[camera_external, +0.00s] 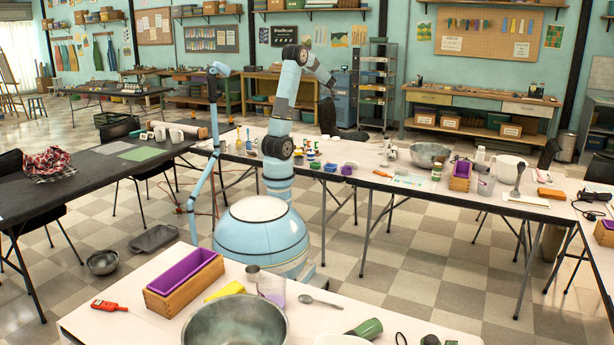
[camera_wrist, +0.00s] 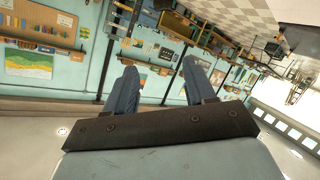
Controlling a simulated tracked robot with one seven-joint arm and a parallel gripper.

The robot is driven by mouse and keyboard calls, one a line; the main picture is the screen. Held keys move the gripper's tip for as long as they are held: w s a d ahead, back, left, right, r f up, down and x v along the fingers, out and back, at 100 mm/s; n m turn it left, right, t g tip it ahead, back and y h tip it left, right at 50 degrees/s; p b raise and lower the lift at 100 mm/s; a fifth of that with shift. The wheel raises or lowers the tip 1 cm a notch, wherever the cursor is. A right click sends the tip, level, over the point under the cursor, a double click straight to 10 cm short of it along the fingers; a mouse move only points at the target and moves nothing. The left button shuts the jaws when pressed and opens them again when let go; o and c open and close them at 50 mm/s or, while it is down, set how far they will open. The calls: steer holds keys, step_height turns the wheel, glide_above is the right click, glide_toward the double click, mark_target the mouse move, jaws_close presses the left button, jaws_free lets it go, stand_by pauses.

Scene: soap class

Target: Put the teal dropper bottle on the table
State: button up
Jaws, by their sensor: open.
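My gripper (camera_wrist: 160,82) shows in the wrist view with its two blue-grey fingers spread apart and nothing between them. In the external view my arm rises from its round base and bends over at the top, and the gripper end is too small to make out clearly. The long white table (camera_external: 405,185) stands behind my base. Several small bottles and jars (camera_external: 312,158) stand on it close behind my arm. I cannot pick out a teal dropper bottle for certain in either view. The wrist view faces the walls and shelves at a steep tilt and shows no bottle up close.
A near white table (camera_external: 335,298) holds a wooden box with a purple liner (camera_external: 185,281), a metal bowl (camera_external: 234,325) and a clear jug (camera_external: 271,288). A dark table (camera_external: 85,185) stands left. Another metal bowl (camera_external: 430,155) sits on the long table.

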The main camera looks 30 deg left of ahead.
steer(key=s+d+r+m+h, duration=0.2)
steer(key=s+m+h, duration=0.1)
steer(key=s, duration=0.4)
steer(key=s+d+r+m+g+h, duration=0.1)
steer(key=s+d+r+m+h, duration=0.15)
steer(key=s, duration=0.45)
steer(key=s+d+r+m+h, duration=0.2)
steer(key=s+d, duration=0.1)
steer(key=s, duration=0.4)
steer(key=s+a+f+m+g+y, duration=0.1)
steer(key=s+f, duration=0.4)
steer(key=s, duration=1)
steer(key=s+a+f+m+g+y, duration=0.1)
steer(key=s+f+g, duration=0.4)
steer(key=s, duration=1)
steer(key=shift+s+a+f+m+g, duration=0.2)
steer(key=shift+s+a+m+g, duration=0.15)
steer(key=shift+a+m, duration=0.45)
